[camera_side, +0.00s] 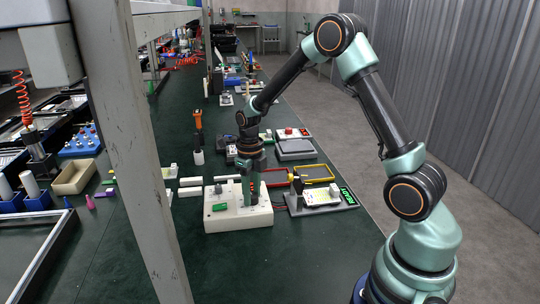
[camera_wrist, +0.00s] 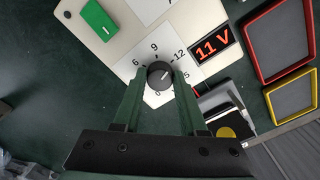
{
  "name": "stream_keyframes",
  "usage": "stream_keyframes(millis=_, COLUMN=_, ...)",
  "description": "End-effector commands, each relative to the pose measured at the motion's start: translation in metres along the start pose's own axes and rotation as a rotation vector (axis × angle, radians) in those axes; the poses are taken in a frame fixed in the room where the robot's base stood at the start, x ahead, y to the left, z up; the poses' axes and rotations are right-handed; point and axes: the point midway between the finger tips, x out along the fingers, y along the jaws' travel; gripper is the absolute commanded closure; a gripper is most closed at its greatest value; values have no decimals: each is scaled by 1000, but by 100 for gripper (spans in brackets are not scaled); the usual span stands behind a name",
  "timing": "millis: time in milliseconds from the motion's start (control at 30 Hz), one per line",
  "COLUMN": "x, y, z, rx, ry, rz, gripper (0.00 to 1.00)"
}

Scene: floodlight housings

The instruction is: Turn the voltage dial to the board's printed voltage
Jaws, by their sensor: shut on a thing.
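The voltage dial (camera_wrist: 160,74) is a round black knob with a white pointer mark on a white scale printed with numbers such as 6, 9 and 12. The mark points to the upper right, towards the 12 side. A display (camera_wrist: 209,49) beside it reads 11 V in red. My gripper (camera_wrist: 159,82) is shut on the dial, one green finger on each side. In the side view my gripper (camera_side: 250,191) reaches down onto the cream control box (camera_side: 232,220). A light board (camera_side: 324,195) sits in the fixture to the right; its print is too small to read.
A green block (camera_wrist: 99,20) lies on the box top. The fixture has a green READY sign (camera_side: 347,196). Red and yellow frames (camera_side: 315,174) lie behind it, with a grey-lidded unit (camera_side: 295,146) farther back. The bench in front of the box is clear.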

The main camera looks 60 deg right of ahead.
Motion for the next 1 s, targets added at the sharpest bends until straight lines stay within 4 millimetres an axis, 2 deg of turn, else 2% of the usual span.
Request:
stream_keyframes(millis=233, x=2, y=-4, z=-2, rx=8, ry=3, rz=1, gripper=100)
stream_keyframes(millis=267, x=2, y=-4, z=-2, rx=8, ry=2, rz=1, gripper=47)
stream_keyframes(millis=300, x=1, y=-3, z=-2, rx=8, ry=2, rz=1, gripper=32)
stream_keyframes(millis=333, x=1, y=-3, z=-2, rx=7, ry=2, rz=1, gripper=29)
stream_keyframes(millis=733, x=-6, y=-2, z=0, rx=3, ry=-2, rz=0, gripper=29)
stream_keyframes(millis=867, x=-24, y=-2, z=1, rx=3, ry=-6, rz=-1, gripper=29)
stream_keyframes(millis=1000, x=-53, y=-2, z=1, rx=3, ry=-6, rz=-1, gripper=29)
